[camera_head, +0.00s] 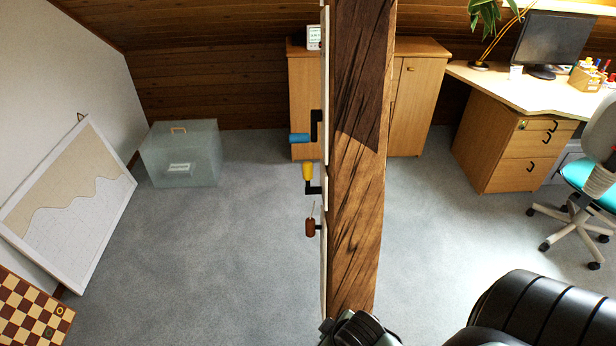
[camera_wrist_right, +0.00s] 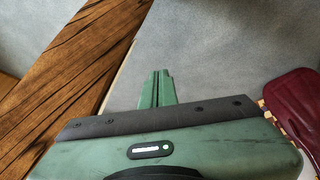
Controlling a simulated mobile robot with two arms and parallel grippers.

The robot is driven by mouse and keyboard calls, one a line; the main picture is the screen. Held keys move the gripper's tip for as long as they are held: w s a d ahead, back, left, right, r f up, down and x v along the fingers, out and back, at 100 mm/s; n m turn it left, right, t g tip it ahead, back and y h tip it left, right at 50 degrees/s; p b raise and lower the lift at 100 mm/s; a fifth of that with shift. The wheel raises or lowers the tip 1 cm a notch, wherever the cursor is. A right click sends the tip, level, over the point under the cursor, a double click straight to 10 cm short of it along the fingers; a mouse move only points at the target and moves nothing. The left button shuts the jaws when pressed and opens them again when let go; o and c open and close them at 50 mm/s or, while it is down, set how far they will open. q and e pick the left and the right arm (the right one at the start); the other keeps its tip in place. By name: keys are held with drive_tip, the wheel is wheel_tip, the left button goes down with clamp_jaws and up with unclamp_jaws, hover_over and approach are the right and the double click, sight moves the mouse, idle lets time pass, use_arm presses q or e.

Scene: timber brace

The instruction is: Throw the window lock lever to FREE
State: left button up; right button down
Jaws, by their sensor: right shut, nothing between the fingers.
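Three handles stick out to the left from a pale panel edge (camera_head: 324,180) on the timber post (camera_head: 357,160) in the head view: a blue one (camera_head: 299,138) on a black crank, a yellow one (camera_head: 308,172) on a black crank, and a red-brown one (camera_head: 310,227) lowest. No label shows, so I cannot tell which is the window lock lever; the panel's face is edge-on. My right gripper (camera_wrist_right: 157,76) is shut and empty in the wrist view, over carpet and right of the timber. No handle is recognisable near its fingertips. My left gripper is not in view.
A translucent box (camera_head: 180,155) and a leaning framed board (camera_head: 70,205) stand left. A cabinet (camera_head: 418,95) is behind the post; a desk (camera_head: 500,85) and chair (camera_head: 590,165) are right. A dark red object (camera_wrist_right: 293,100), unidentified, lies right in the wrist view.

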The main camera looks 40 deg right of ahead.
drive_tip(key=w+d+r+n+t, duration=0.3)
drive_tip(key=w+d+r+n, duration=0.15)
drive_tip(key=r, duration=0.55)
drive_tip(key=w+d+r+n+t, duration=0.35)
drive_tip(key=w+r, duration=0.25)
drive_tip(key=r, duration=0.3)
drive_tip(key=w+d+r+n+t, duration=0.3)
drive_tip(key=w+r+n+t, duration=0.15)
drive_tip(key=r, duration=0.55)
drive_tip(key=d+f+p+x, duration=0.1)
drive_tip(key=d+p+x, duration=0.1)
drive_tip(key=x, duration=1.1)
drive_tip(key=shift+d+g+p, duration=0.3)
drive_tip(key=shift+d+p, duration=0.05)
drive_tip(key=shift+p, duration=0.3)
drive_tip(key=shift+s, duration=0.15)
